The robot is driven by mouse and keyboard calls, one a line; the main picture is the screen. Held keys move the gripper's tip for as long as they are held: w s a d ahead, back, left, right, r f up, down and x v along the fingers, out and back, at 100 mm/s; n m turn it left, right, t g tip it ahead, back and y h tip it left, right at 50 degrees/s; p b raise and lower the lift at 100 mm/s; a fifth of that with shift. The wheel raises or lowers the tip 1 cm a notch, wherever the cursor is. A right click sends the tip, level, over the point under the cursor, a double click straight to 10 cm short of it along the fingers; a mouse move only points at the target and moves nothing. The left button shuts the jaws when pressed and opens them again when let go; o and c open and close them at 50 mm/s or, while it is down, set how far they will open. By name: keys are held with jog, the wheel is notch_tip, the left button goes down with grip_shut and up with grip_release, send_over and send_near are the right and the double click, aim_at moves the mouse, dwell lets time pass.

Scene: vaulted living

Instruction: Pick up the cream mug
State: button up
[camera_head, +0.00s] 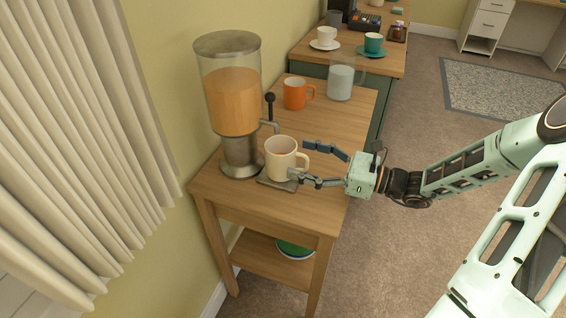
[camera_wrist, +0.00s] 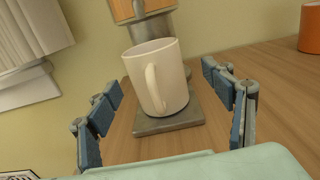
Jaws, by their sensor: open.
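The cream mug (camera_head: 281,158) stands upright on a small grey drip tray (camera_head: 277,184) in front of the juice dispenser, its handle towards my gripper. In the wrist view the cream mug (camera_wrist: 157,77) is upright on the tray (camera_wrist: 169,124), with its handle facing the camera. My gripper (camera_head: 317,164) is open beside the mug, on its right side in the head view. One finger lies near the mug's front edge and the other is behind the handle. In the wrist view my gripper's blue-padded fingers (camera_wrist: 170,105) are spread on either side of the mug, apart from it.
The juice dispenser (camera_head: 231,95) with a tap stands just behind the mug. An orange mug (camera_head: 294,93) and a glass pitcher (camera_head: 340,81) stand farther back on the wooden table (camera_head: 222,198). White and teal cups stand on a second cabinet. The table's near right corner is clear.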

aim_at(283, 156)
jog(key=x, duration=0.1)
jog(key=b+x, duration=0.1)
jog(key=x, duration=0.2)
jog(key=shift+s+a+f, duration=0.3)
jog(key=shift+w+a, duration=0.2)
jog(key=shift+a, duration=0.25)
jog(key=shift+r, duration=0.1)
jog(key=c, duration=1.7)
jog(key=shift+c, duration=0.2)
jog(key=shift+r, duration=0.1)
